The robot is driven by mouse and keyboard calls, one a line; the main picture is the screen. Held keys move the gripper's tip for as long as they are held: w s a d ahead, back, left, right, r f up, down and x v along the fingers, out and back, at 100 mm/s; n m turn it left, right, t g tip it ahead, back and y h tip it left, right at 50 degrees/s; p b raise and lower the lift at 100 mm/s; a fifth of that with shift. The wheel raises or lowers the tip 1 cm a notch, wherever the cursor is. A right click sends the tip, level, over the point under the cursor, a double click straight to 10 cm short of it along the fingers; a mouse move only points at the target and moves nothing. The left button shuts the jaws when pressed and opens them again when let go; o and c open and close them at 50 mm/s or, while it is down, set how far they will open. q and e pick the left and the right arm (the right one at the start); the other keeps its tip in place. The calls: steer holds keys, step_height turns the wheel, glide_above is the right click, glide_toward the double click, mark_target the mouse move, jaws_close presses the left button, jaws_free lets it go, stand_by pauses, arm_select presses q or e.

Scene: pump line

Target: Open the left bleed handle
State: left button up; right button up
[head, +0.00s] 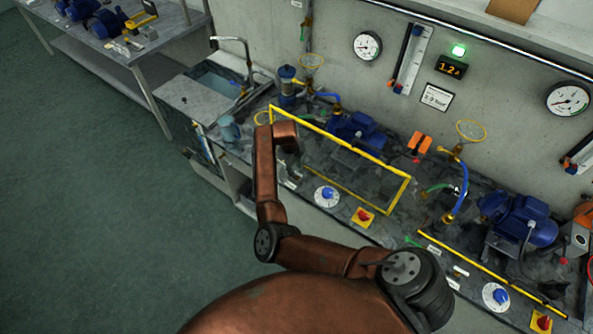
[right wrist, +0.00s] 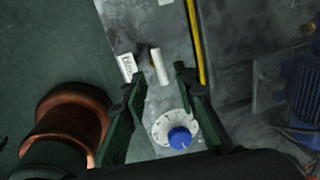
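My right gripper (right wrist: 160,82) is open in the right wrist view, its two dark green fingers apart above the bench edge. A short white bar (right wrist: 160,66) lies just beyond the gap between the fingertips and looks like the left bleed handle, though I cannot be sure. The bar is not gripped. A dark fitting (right wrist: 144,54) is beside it, and a white label (right wrist: 127,66) is to its left. In the head view my right gripper (head: 290,166) is partly hidden by my copper arm, over the left pump station's front edge. My left gripper is not in view.
A white dial with a blue knob (right wrist: 179,137) sits close by the right finger; it also shows in the head view (head: 327,196). A red-and-yellow switch (head: 364,217) is to its right. A yellow frame (head: 340,149) edges the left station, with a blue pump (head: 358,132) behind.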

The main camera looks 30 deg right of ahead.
mark_target(297, 173)
steer(key=shift+w+d+f, duration=0.1)
steer(key=shift+f, duration=0.5)
steer(key=shift+d+f, duration=0.15)
steer(key=shift+f, duration=0.3)
jaws_close()
